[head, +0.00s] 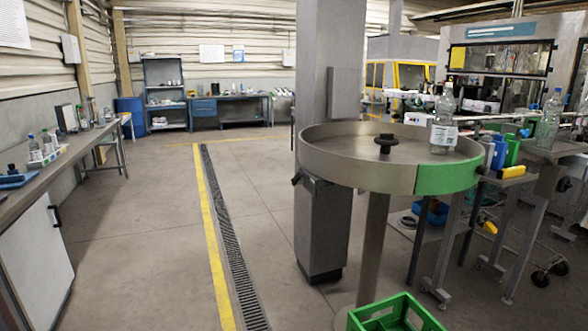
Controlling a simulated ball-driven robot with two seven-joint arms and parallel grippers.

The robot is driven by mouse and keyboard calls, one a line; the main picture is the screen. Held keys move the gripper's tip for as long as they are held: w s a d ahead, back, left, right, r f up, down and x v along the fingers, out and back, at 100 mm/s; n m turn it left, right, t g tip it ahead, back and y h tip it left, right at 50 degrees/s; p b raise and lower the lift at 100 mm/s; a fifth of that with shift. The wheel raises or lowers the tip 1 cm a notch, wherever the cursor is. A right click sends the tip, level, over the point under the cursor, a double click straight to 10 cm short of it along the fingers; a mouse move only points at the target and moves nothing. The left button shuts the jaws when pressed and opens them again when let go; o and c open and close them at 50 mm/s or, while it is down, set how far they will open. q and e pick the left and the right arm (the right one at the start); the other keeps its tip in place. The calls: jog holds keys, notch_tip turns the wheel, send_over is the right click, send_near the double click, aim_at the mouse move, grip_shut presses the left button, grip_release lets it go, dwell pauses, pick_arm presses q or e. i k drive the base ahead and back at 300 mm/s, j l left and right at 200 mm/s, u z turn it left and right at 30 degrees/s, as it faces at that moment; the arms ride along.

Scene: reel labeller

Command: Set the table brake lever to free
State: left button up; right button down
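A round steel table (340,148) with a raised rim stands right of centre, on a single post. A green section (449,178) covers part of its rim at the front right. A black knob (384,143) stands in the middle of its top. A yellow-ended handle (511,172) on a dark mount sticks out at the table's right side; it may be the brake lever, but I see no readable marking for its position. A small dark part (297,178) also shows below the left rim. Neither of my grippers is in view.
A clear labelled bottle (443,124) stands on the round table. A green crate (395,314) lies on the floor in front. A grey column (332,70) rises behind the table. Benches line the left wall. The floor left of the yellow line (213,240) is clear.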

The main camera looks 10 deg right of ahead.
aim_at(298, 179)
jog(key=i+j+z, duration=0.2)
jog(key=i+j, duration=0.15)
jog(key=i+j+z, duration=0.15)
jog(key=i+j, duration=0.2)
jog(key=i+j+z, duration=0.2)
jog(key=j, duration=0.35)
jog(key=i+j+z, duration=0.2)
jog(key=i+j, duration=0.15)
jog(key=j, duration=0.2)
jog(key=i+j+z, duration=0.15)
jog(key=j, duration=0.4)
jog(key=i+j+z, duration=0.2)
jog(key=j, duration=0.35)
jog(key=i+j+z, duration=0.2)
jog(key=j, duration=0.45)
jog(key=i+j+z, duration=0.2)
jog(key=j, duration=1.15)
